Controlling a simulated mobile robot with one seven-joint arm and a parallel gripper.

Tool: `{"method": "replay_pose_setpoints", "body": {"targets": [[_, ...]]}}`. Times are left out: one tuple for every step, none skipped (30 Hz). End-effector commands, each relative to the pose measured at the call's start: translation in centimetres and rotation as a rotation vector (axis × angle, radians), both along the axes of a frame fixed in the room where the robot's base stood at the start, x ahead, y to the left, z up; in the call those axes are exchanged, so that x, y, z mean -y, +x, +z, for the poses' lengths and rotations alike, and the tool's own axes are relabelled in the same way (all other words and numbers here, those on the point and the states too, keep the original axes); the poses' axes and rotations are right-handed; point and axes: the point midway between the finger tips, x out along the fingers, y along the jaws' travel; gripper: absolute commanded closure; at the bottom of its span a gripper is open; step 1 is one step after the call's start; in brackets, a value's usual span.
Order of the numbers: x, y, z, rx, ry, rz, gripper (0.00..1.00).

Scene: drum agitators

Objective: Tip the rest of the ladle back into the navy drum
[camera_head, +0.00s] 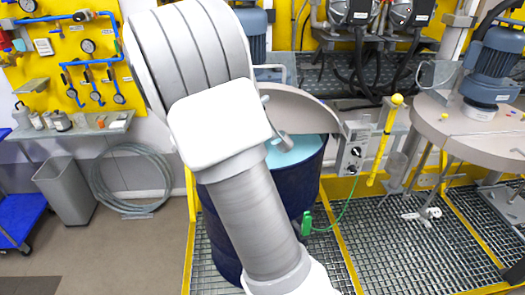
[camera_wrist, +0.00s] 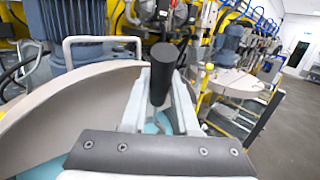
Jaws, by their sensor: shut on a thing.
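The navy drum (camera_head: 314,176) stands behind my arm in the head view, its top partly open. Pale blue liquid (camera_head: 300,150) shows inside, and also between my fingers in the wrist view (camera_wrist: 158,124). In the wrist view my gripper (camera_wrist: 160,92) is shut on the ladle's black handle (camera_wrist: 162,72), which stands up between the pale fingers. The ladle's bowl is not visible, so I cannot tell what it holds. In the head view my arm hides the gripper, and a small grey piece shows over the liquid; I cannot tell what it is.
A beige half lid (camera_head: 290,103) covers the drum's far side and rises close beside my gripper in the wrist view (camera_wrist: 65,108). A control box (camera_head: 352,152) and a yellow rod (camera_head: 383,145) stand to the right. Another lidded drum with a motor (camera_head: 490,68) is further right.

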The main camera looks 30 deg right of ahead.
Motion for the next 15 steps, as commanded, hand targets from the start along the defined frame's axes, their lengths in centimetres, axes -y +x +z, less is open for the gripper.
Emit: {"method": "replay_pose_setpoints", "body": {"targets": [[-0.2, 0.1, 0.0, -0.002, -0.007, 0.000, 1.00], [-0.2, 0.1, -0.1, -0.004, -0.011, 0.000, 1.00], [-0.3, 0.2, -0.1, -0.007, -0.017, -0.001, 1.00], [-0.4, 0.2, -0.1, -0.009, -0.021, 0.000, 1.00], [-0.5, 0.3, -0.2, -0.010, -0.025, 0.000, 1.00], [-0.6, 0.3, -0.2, -0.013, -0.029, 0.001, 1.00], [-0.7, 0.4, -0.2, -0.013, -0.033, 0.001, 1.00], [-0.8, 0.4, -0.2, -0.015, -0.036, 0.001, 1.00], [-0.9, 0.5, -0.3, -0.018, -0.041, 0.001, 1.00], [-1.0, 0.5, -0.3, -0.019, -0.045, 0.000, 1.00], [-1.1, 0.5, -0.3, -0.021, -0.049, 0.000, 1.00], [-1.2, 0.6, -0.3, -0.023, -0.054, 0.000, 1.00], [-1.3, 0.6, -0.4, -0.026, -0.058, 0.000, 1.00], [-1.4, 0.7, -0.4, -0.027, -0.061, 0.001, 1.00], [-1.5, 0.7, -0.5, -0.030, -0.066, 0.001, 1.00]]}}
